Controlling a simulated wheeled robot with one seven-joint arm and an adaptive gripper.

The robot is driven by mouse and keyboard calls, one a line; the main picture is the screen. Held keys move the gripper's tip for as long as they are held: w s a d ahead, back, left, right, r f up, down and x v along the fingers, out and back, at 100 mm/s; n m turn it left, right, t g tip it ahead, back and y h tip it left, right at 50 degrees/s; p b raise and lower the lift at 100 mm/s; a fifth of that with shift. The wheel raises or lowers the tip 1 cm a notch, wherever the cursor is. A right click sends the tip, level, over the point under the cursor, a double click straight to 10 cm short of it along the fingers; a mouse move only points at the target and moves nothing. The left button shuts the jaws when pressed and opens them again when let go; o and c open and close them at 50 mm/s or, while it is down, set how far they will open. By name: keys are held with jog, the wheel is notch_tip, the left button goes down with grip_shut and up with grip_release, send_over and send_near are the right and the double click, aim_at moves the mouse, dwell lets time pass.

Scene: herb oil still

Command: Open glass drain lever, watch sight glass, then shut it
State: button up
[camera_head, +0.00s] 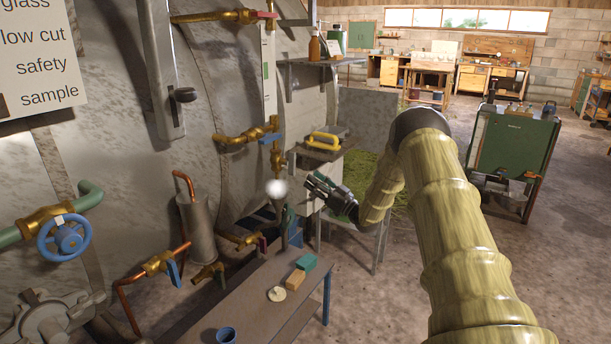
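The sight glass (268,75) is a narrow upright strip on the still's wall, between an upper brass valve (225,16) with a red lever and a lower brass valve (247,134) with a blue lever (270,138). A small brass fitting (278,158) hangs below the lower valve, in line with the glass. I cannot make out a separate drain lever or a liquid level. A pale round blur (276,188) is under the fitting. My gripper (312,184) is to the right of and a little below the fitting, apart from it in the picture. Its finger gap is too small to read.
A yellow-handled tool (323,141) lies on a small stand right behind my gripper. A low grey bench (250,300) below holds small blocks and a blue cup (226,335). Other valves, including a blue wheel (64,238), are at left.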

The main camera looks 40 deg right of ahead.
jog(key=shift+v, duration=1.7)
jog(key=shift+c, duration=0.2)
